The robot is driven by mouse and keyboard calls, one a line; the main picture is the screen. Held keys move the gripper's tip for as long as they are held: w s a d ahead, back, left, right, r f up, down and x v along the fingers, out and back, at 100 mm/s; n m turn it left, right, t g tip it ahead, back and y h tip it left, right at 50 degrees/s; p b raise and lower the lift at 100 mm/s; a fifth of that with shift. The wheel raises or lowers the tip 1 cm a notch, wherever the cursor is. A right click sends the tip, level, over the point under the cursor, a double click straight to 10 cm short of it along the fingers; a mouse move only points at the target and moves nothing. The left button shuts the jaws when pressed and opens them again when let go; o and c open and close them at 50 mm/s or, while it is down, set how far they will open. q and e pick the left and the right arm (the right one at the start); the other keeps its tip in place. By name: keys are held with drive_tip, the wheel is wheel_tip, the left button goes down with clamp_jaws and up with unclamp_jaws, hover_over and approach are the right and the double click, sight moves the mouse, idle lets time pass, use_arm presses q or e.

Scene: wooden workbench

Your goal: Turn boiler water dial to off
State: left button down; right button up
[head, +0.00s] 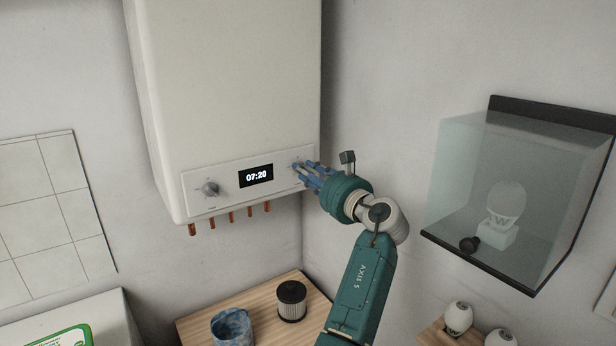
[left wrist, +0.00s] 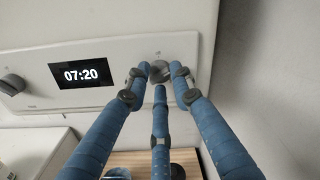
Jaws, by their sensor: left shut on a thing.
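The white boiler (head: 235,90) hangs on the wall, its front panel showing a display (head: 256,175) that reads 07:20. A grey dial (head: 210,188) sits left of the display. A second grey dial (left wrist: 160,71) sits right of it. I cannot read which of them is the water dial. My left gripper (head: 302,170) has its three blue fingers around the right dial and is shut on it. In the left wrist view the fingertips (left wrist: 160,76) are at this dial's sides and underside. In the head view the fingers largely hide this dial. My right gripper is not in view.
Copper pipes (head: 231,217) stick out below the boiler. A wooden surface (head: 262,309) below holds a blue patterned cup (head: 232,327) and a black-and-white canister (head: 291,301). A glass case (head: 470,180) is on the right wall. The wall stands close right of the gripper.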

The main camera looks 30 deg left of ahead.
use_arm(q)
drive_tip(key=shift+a+r+n+y+b, duration=0.1)
drive_tip(key=shift+r+n+y+b, duration=0.1)
drive_tip(key=shift+n+b, duration=2.5)
drive_tip(key=shift+a+r+n+y+b, duration=0.15)
drive_tip(key=shift+n+b, duration=1.3)
drive_tip(key=shift+n, duration=2.35)
